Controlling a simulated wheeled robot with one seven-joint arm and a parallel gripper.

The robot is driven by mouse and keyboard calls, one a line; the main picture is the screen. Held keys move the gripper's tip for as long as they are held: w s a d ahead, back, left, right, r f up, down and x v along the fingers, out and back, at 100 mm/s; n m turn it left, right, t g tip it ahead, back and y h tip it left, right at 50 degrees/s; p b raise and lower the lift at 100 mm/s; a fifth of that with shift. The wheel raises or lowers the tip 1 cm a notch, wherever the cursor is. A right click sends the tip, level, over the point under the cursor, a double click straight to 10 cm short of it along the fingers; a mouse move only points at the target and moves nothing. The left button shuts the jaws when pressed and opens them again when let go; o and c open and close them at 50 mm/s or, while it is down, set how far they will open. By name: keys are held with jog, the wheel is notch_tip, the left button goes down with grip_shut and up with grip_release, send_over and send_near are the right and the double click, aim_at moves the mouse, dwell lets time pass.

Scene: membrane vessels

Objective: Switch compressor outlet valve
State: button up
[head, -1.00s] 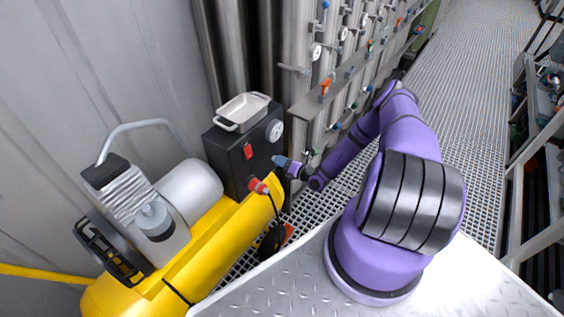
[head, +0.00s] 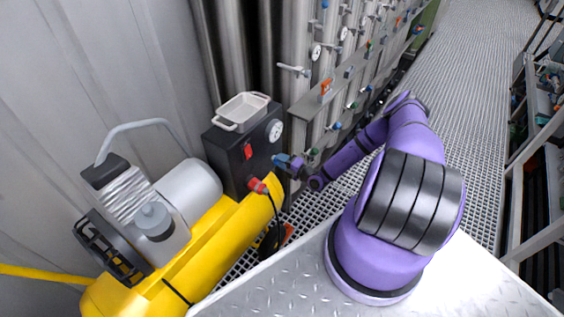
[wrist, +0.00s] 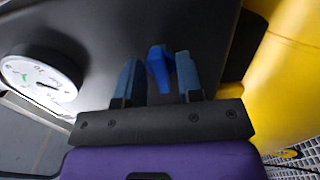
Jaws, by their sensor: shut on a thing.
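The compressor is a yellow tank (head: 215,250) with a black control box (head: 228,158) at its right end. A blue valve handle (wrist: 158,68) stands out from the dark box face in the wrist view. My gripper (wrist: 160,82) has one blue finger on each side of the handle and is shut on it. In the head view my gripper (head: 283,161) is at the right side of the box, below the gauge, and covers most of the handle. A round white gauge (head: 275,131) is on the box; it also shows at the left of the wrist view (wrist: 40,78).
A red switch (head: 248,151) is on the box and a white tray (head: 243,108) sits on top. A red fitting (head: 258,186) with a black cable is just below my gripper. A panel of pipes and valves (head: 330,90) stands behind. The grating walkway (head: 475,80) at the right is clear.

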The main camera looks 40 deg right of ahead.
dwell(0.3)
jog(key=o, duration=0.6)
jog(key=shift+c, duration=0.2)
jog(key=shift+s+d, duration=0.1)
jog(key=v, duration=1)
jog(key=shift+s, duration=0.35)
jog(key=shift+d, duration=0.1)
